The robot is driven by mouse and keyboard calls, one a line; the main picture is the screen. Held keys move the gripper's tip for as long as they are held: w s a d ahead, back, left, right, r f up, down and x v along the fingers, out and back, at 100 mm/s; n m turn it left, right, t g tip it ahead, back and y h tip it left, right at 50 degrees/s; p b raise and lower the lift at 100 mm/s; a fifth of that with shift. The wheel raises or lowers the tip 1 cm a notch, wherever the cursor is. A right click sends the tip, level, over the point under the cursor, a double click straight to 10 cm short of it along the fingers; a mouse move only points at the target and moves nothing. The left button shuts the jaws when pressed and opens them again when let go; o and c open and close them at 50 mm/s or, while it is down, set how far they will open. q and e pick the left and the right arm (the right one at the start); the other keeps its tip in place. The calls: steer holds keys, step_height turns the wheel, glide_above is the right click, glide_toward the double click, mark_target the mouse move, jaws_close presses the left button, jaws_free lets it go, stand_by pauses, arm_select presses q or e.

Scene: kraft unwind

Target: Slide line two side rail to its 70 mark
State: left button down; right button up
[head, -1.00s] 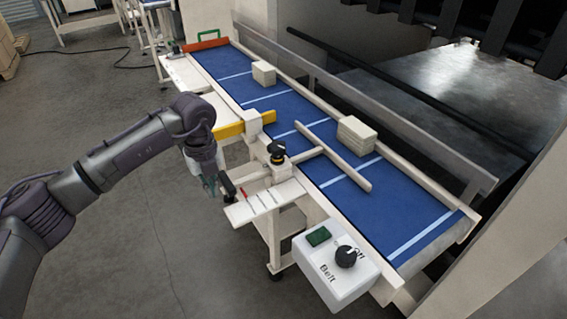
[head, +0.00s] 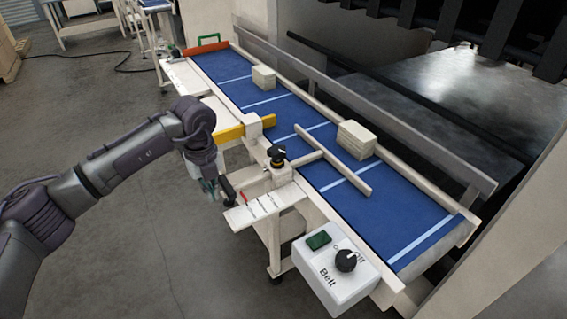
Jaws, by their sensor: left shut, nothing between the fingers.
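A pale side rail (head: 333,160) lies over the blue belt, joined by a rod to a clamp block with a black knob (head: 277,155) at the belt's near edge. Below the block is a white scale plate (head: 262,211) with red and dark marks; its numbers are too small to read. A black handle (head: 229,190) stands at the plate's left end. My left gripper (head: 209,190) points down just left of this handle, shut and empty. I see a small gap, but cannot tell for sure whether they touch. My right gripper is out of view.
A yellow rail (head: 230,133) and an orange rail (head: 205,47) sit farther up the belt (head: 385,205). Two carton stacks (head: 356,139) (head: 264,77) stand on the belt. A Belt control box (head: 335,285) juts out at the near end.

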mark_target(237, 185)
arm_select(q)
steer(key=shift+w+d+b, duration=0.3)
steer(key=shift+w+d, duration=0.4)
steer(key=shift+d, duration=0.25)
steer(key=shift+w+d+b, duration=0.35)
steer(key=shift+w+d, duration=0.3)
steer(key=shift+d, duration=0.3)
steer(key=shift+w+d+b, duration=0.3)
steer(key=shift+w+d, duration=0.4)
steer(key=shift+d, duration=0.25)
stand_by(0.9)
steer(key=shift+s+a, duration=0.1)
steer(key=shift+a, duration=0.1)
steer(key=shift+s+a, duration=0.5)
steer(key=shift+a, duration=0.15)
steer(key=shift+r, duration=0.15)
steer(key=shift+r+p, duration=2.7)
steer(key=shift+r, duration=1.7)
